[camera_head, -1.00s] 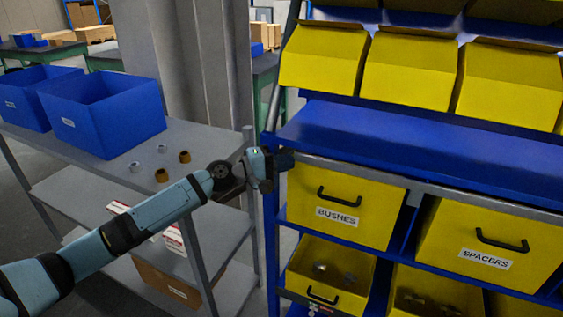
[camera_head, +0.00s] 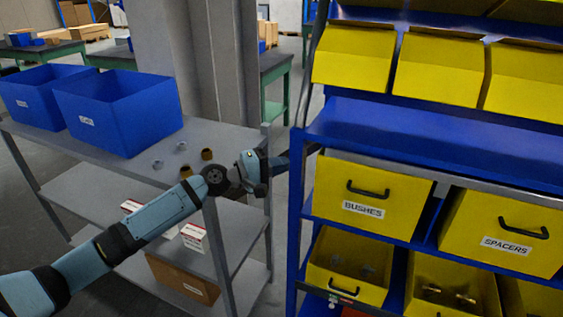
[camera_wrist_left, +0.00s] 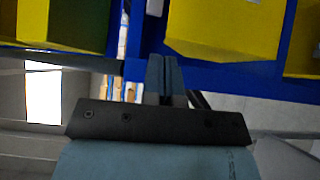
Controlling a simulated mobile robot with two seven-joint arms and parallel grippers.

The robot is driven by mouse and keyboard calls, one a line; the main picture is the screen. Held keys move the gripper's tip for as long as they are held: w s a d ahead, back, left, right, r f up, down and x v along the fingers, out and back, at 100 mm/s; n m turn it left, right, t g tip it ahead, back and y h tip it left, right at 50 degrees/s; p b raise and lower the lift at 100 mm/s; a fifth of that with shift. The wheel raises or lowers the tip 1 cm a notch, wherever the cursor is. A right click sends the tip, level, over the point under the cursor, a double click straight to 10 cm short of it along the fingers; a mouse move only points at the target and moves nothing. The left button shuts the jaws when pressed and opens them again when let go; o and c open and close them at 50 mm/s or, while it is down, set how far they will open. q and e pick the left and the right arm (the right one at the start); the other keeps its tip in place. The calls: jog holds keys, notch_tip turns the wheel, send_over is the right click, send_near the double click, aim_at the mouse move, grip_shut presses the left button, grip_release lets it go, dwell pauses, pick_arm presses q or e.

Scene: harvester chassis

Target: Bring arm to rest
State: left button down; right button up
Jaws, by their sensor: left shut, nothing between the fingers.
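My left arm (camera_head: 150,220) reaches in from the lower left in the head view, in front of the grey shelf cart. My left gripper (camera_head: 284,160) points right, at the left upright of the blue rack; I cannot tell in the head view whether it touches. In the left wrist view the gripper's two fingers (camera_wrist_left: 165,78) are together with nothing between them, in front of a blue rack beam (camera_wrist_left: 215,72). My right gripper is not in view.
The blue rack holds yellow drawers labelled BUSHES (camera_head: 365,195) and SPACERS (camera_head: 505,232), with open yellow bins (camera_head: 348,270) below. The grey cart (camera_head: 225,140) carries two blue bins (camera_head: 118,112) and several small metal parts. A gap of floor lies between cart and rack.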

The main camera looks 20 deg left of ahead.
pick_arm(q)
jog(key=s+d+f+m+g+y, duration=0.1)
jog(key=s+d+f+m+y, duration=0.15)
jog(key=s+f, duration=0.6)
jog(key=s+d+f+m+y, duration=0.1)
jog(key=s+d+f+m, duration=0.3)
jog(key=f, duration=0.8)
jog(key=s+f+m+y, duration=0.2)
jog(key=s+f, duration=0.4)
jog(key=s, duration=0.4)
jog(key=s+f+m+g+y, duration=0.1)
jog(key=s+f+m+y, duration=0.2)
jog(key=s+f, duration=0.3)
jog(key=s+d+m, duration=0.1)
jog(key=s, duration=0.4)
jog(key=shift+f, duration=0.15)
jog(key=shift+y, duration=0.25)
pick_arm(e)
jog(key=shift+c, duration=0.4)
